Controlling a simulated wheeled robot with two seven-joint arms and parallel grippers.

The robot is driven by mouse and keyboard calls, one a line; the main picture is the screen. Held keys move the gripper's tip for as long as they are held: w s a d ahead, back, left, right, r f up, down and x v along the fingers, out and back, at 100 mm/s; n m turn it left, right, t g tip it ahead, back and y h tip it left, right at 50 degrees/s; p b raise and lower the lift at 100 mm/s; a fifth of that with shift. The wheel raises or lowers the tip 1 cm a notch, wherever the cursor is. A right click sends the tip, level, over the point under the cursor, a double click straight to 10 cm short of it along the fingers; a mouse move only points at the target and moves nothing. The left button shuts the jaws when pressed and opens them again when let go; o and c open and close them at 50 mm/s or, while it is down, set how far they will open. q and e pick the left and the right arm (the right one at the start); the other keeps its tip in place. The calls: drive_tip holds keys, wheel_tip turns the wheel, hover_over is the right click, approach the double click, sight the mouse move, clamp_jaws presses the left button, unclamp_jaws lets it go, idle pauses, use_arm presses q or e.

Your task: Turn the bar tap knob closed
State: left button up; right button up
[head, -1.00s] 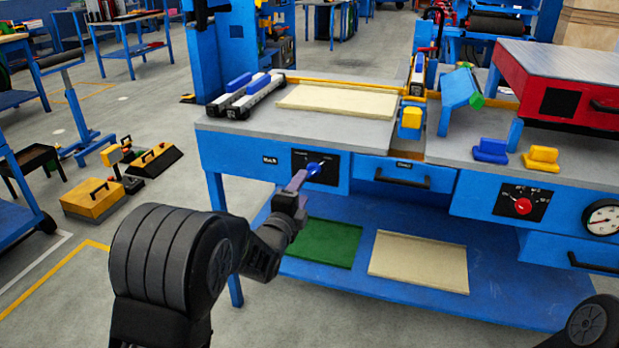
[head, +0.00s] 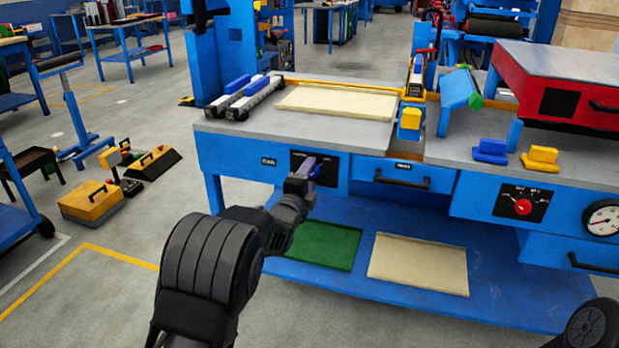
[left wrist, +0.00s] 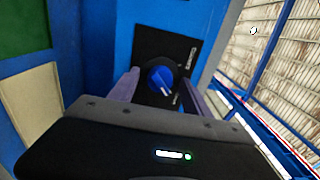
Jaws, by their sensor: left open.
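A blue knob (left wrist: 161,80) with a pale pointer mark sits on a black plate (left wrist: 178,51) in the left wrist view. The plate also shows in the head view (head: 331,169) on the left front of the blue workbench, with the knob mostly hidden behind my gripper. My left gripper (head: 309,170) is open right in front of the plate. In the left wrist view its two fingers (left wrist: 157,90) stand on either side of the knob; I cannot tell whether they touch it. The plate's lettering is too small to read. My right gripper is out of view.
A red knob (head: 523,206) on another black plate and a round gauge (head: 603,219) are on the bench front at right. A drawer (head: 402,175) lies between the plates. Below, a shelf (head: 420,300) holds a green and a cream panel.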

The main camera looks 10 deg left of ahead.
use_arm(q)
drive_tip(key=shift+c, duration=0.5)
clamp_jaws()
